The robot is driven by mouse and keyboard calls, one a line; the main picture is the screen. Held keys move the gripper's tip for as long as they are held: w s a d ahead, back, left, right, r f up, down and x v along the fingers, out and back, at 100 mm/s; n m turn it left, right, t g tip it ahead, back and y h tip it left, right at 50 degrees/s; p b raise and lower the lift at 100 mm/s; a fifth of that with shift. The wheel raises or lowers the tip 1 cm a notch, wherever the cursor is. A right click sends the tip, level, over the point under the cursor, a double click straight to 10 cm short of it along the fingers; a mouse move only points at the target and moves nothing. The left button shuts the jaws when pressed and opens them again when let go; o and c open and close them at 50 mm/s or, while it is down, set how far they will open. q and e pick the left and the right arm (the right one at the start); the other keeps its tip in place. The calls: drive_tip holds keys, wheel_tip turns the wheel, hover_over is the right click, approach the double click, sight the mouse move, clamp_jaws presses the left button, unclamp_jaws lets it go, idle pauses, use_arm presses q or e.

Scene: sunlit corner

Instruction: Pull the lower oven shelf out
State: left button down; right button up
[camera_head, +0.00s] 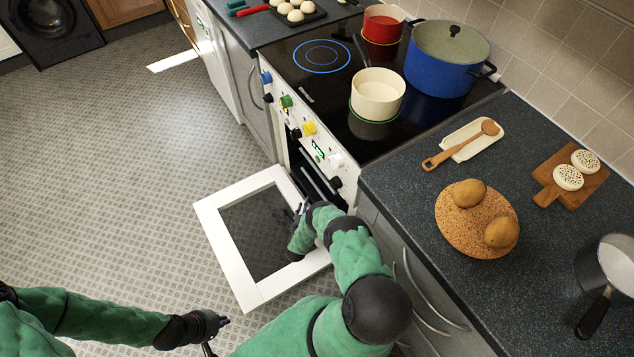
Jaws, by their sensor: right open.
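The oven is open, with its white-framed glass door (223,238) swung down over the floor. Dark oven shelves (316,180) show edge-on in the narrow visible part of the cavity; I cannot tell the lower one apart clearly. My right gripper (302,208) is at the oven opening, above the open door, with its arm reaching in from the bottom. It is open; whether it touches a shelf is hidden by my own arm. My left gripper (215,324) is low at the bottom left, away from the oven; its fingers are small and dark.
The tiled floor (120,150) left of the door is free.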

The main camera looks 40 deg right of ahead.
sight(315, 186)
drive_tip(key=shift+m+h, duration=0.6)
drive_tip(key=shift+m, duration=0.1)
drive_tip(key=b+x, duration=0.1)
drive_tip(key=x, duration=0.2)
drive_tip(key=s+b+x, duration=0.1)
drive_tip(key=b+x, duration=0.1)
drive_tip(key=x, duration=0.2)
drive_tip(key=d+b+x, duration=0.1)
drive_tip(key=x, duration=0.2)
drive_tip(key=shift+s+d+f, duration=0.1)
drive_tip(key=shift+d, duration=0.05)
drive_tip(key=shift+w+d+b, duration=0.35)
drive_tip(key=shift+w+d, duration=0.1)
drive_tip(key=shift+d, duration=0.05)
drive_tip(key=shift+c, duration=0.3)
clamp_jaws()
